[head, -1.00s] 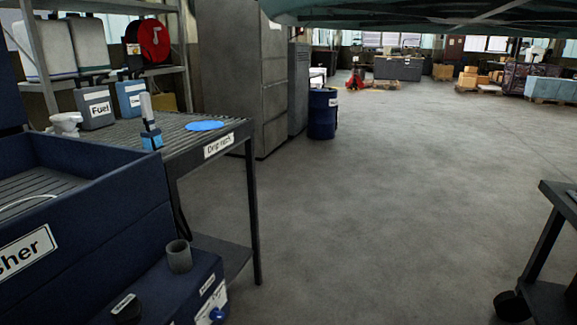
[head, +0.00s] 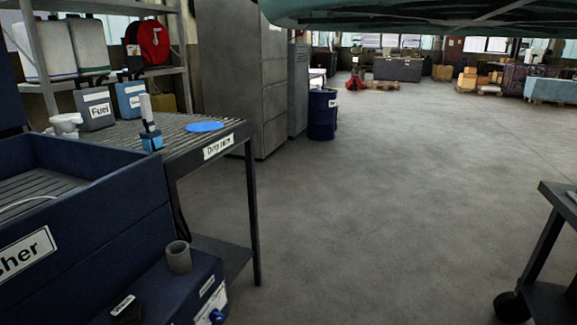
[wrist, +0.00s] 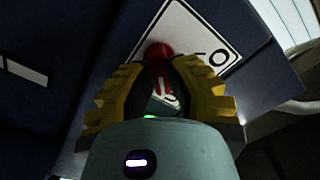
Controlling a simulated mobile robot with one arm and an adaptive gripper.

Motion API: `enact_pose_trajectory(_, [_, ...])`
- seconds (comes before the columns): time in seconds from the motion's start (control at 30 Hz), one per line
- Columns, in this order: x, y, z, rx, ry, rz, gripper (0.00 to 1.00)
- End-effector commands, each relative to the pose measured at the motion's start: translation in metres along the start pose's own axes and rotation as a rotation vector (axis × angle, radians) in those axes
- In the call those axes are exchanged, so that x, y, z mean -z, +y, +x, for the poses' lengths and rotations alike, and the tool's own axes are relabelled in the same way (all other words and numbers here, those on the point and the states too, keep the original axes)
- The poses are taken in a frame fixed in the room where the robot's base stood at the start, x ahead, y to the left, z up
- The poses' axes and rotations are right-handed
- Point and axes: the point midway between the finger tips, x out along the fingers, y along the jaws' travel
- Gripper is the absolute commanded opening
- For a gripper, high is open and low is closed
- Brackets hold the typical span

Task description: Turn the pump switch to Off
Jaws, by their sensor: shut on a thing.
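In the wrist view, my gripper (wrist: 161,72) has its yellow-padded fingers closed around a red switch handle (wrist: 158,51). I take this handle for the pump switch. It stands in front of a white plate (wrist: 205,32) with a black border on a dark blue panel. Part of the plate's lettering shows, including an O-like mark; the rest is hidden behind the fingers. I cannot read which position the switch points to. My gripper is not in the head view, where the dark blue washer (head: 90,200) stands at the left.
A drip rack table (head: 195,150) holds a blue disc (head: 205,127) and a brush-like tool (head: 150,125). A blue drum (head: 322,115) stands by grey cabinets. A dark cart (head: 545,240) is at the right edge. The floor between is clear.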

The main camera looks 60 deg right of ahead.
Motion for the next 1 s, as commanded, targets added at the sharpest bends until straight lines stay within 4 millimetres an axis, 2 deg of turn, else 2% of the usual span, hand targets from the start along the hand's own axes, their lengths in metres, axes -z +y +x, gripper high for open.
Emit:
enact_pose_trajectory(0.3, [0.0044,-0.0046,0.0015,-0.003,-0.001,-0.238,0.04])
enact_pose_trajectory(1.0, [-0.0002,-0.0032,0.0021,-0.003,-0.004,-0.701,0.03])
